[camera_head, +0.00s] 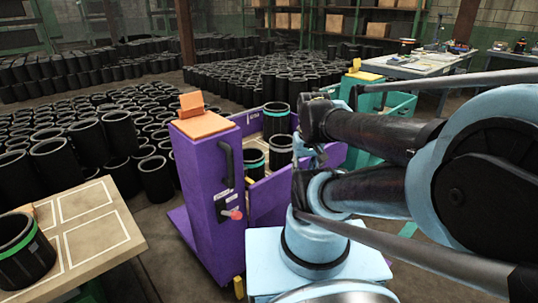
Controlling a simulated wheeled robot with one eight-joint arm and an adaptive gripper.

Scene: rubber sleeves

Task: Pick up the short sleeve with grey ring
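Black sleeves stand in the open bay of the purple machine. One sleeve (276,122) at the back has a teal ring near its top, and a shorter-looking one (280,154) in front of it shows a greyish rim and no clear coloured band. I cannot tell for sure which is the short sleeve with grey ring. My arm crosses the right side; its dark end part (311,140) is beside the bay, and my gripper's fingers cannot be made out there.
The purple machine (205,190) has an orange top and a red knob. A wooden table (95,225) with marked squares stands at the left, with a green-banded sleeve (22,255) on it. Many black sleeves cover the floor behind. A workbench (420,65) stands at the back right.

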